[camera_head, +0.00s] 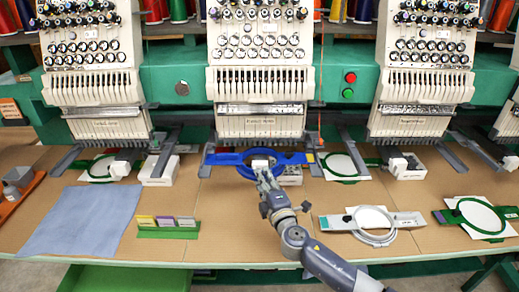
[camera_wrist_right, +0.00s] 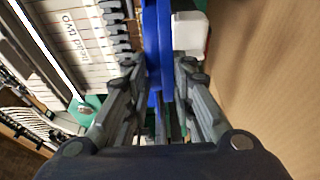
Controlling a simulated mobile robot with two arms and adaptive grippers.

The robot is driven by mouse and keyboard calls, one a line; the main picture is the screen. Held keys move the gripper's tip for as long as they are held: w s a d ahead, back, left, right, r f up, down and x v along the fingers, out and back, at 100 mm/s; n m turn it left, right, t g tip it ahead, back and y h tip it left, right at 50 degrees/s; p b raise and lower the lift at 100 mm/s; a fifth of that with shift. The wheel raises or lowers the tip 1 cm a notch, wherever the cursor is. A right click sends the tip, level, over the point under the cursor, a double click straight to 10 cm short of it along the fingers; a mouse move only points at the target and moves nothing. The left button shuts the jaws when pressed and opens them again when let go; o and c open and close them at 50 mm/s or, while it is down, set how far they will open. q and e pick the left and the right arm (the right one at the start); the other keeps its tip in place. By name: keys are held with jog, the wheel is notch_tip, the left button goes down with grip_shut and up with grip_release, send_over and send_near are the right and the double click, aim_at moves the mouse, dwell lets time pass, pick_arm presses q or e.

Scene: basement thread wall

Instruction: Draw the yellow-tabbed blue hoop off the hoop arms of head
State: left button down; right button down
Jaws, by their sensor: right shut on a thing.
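The blue hoop (camera_head: 228,158) lies level under the middle head (camera_head: 260,124), its side bars reaching toward the grey hoop arms (camera_head: 208,165) on either side. A small yellowish tab seems to show at its right end, too small to be sure. My right gripper (camera_head: 261,164) reaches in from the front and is shut on the hoop's front edge. In the right wrist view the blue hoop (camera_wrist_right: 153,50) runs between the two fingers (camera_wrist_right: 152,90). Whether the bars still sit on the arms cannot be told. My left gripper is not in view.
A grey hoop (camera_head: 375,238) and a green hoop (camera_head: 480,215) lie at the right front. A blue cloth (camera_head: 82,221) and a green holder with cards (camera_head: 168,230) lie at the left front. White blocks flank the heads. Brown table is bare at front centre-left.

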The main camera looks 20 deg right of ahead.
jog(key=s+a, duration=0.1)
jog(key=s, duration=0.5)
jog(key=shift+s+a+p, duration=0.15)
jog(key=shift+a+p, duration=0.2)
jog(key=shift+a, duration=0.05)
dwell(0.4)
jog(key=c, duration=1.3)
grip_release()
jog(key=shift+s, duration=0.1)
